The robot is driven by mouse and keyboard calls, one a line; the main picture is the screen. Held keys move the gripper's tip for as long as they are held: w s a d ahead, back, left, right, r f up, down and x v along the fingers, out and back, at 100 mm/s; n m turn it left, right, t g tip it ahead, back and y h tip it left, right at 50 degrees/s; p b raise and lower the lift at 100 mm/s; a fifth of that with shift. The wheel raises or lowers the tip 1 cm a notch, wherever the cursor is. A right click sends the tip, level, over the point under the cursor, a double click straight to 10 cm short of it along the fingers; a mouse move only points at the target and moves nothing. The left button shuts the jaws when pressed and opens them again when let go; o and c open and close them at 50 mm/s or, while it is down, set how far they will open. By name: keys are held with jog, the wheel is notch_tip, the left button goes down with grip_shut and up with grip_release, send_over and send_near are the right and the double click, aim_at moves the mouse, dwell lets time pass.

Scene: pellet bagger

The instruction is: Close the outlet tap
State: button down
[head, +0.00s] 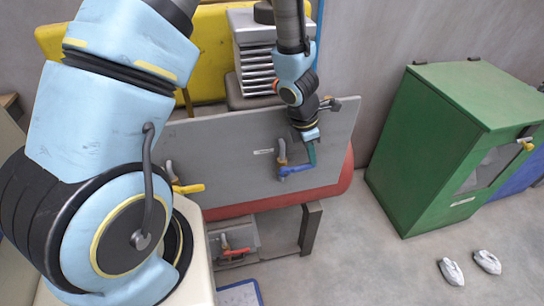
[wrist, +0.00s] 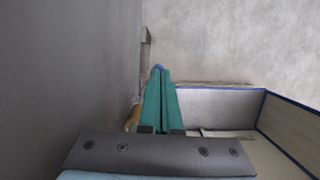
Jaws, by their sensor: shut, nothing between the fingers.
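The lever points right and slightly up. A yellow lever (head: 188,188) sits at the panel's left, and a red lever (head: 236,251) is lower down. I cannot read which one is the outlet tap. My gripper (head: 312,161) points down at the right end of the blue lever, its teal fingers shut and empty. In the wrist view the fingers (wrist: 160,75) are together, with a bit of blue (wrist: 158,67) at their tips. I cannot tell whether they touch the lever.
A red tank (head: 335,185) shows behind and below the panel. A green cabinet (head: 435,140) stands at the right. A pair of white shoe-like objects (head: 487,262) lies on the floor. In the wrist view an open-topped bin (wrist: 225,105) lies beyond the fingers. The floor between panel and cabinet is clear.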

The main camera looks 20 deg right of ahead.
jog(key=shift+d+f, duration=0.25)
jog(key=shift+f, duration=0.25)
jog(key=shift+s+f, duration=0.1)
dwell(0.3)
jog(key=shift+b, duration=0.3)
jog(key=shift+a+f+b, duration=0.55)
jog(key=shift+a+b, duration=0.1)
jog(key=shift+b, duration=0.15)
jog(key=shift+a, duration=0.3)
jog(key=shift+r+p, duration=0.5)
jog(key=shift+r, duration=0.05)
jog(key=r+p, duration=0.2)
jog(key=d+r+p, duration=0.1)
jog(key=r, duration=0.1)
jog(key=shift+d+p, duration=0.15)
jog(key=shift+p, duration=0.2)
jog(key=shift+s+d+r+p, duration=0.1)
jog(key=shift+d+r+p, duration=1.5)
jog(key=shift+d, duration=0.4)
jog(key=shift+s+d+r+p, duration=0.1)
jog(key=shift+d+r+p, duration=1.2)
jog(key=shift+d+r, duration=0.6)
